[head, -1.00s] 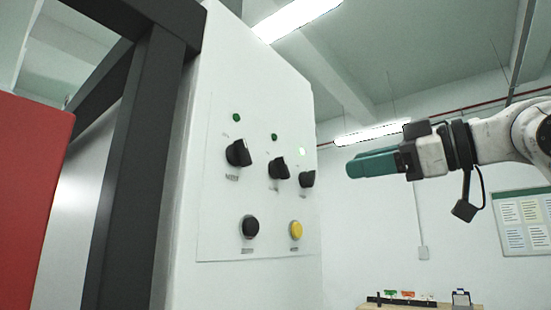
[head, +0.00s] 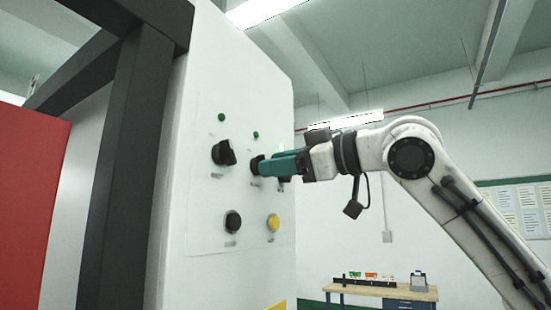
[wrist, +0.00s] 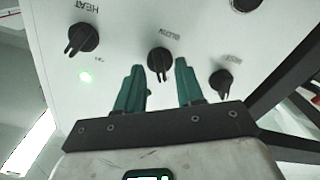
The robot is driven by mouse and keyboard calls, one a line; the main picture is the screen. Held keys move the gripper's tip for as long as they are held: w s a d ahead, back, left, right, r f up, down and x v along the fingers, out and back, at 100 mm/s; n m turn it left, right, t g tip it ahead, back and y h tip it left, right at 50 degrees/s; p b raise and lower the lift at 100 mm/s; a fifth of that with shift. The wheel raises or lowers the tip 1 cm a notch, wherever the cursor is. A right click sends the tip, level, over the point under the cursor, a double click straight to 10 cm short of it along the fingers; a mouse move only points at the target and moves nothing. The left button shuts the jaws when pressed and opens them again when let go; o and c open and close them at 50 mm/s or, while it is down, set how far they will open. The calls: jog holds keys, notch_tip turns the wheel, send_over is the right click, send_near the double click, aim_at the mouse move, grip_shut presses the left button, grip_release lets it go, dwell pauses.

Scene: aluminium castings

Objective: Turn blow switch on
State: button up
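The blow switch (wrist: 160,62) is a black rotary knob on a white panel, labelled BLOW in the wrist view. It appears to be the middle knob (head: 257,164) of the upper row in the head view. Its raised grip points roughly toward my gripper in the wrist view. My gripper (wrist: 160,66) has teal fingers, open, one on each side of the knob; I cannot tell whether they touch it. In the head view my gripper (head: 264,164) is at the panel and partly covers the knob. The green lamp (head: 256,135) above it looks dark.
The HEAT knob (wrist: 84,38) has a lit lamp (wrist: 86,77) beside it. Another black knob (head: 223,153) is on the other side. A black button (head: 233,222) and a yellow button (head: 273,222) sit below. A dark frame post (head: 133,170) stands left; a workbench (head: 380,289) is behind.

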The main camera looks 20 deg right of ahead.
jog(key=shift+w+a, duration=0.25)
jog(key=shift+w, duration=0.15)
grip_shut()
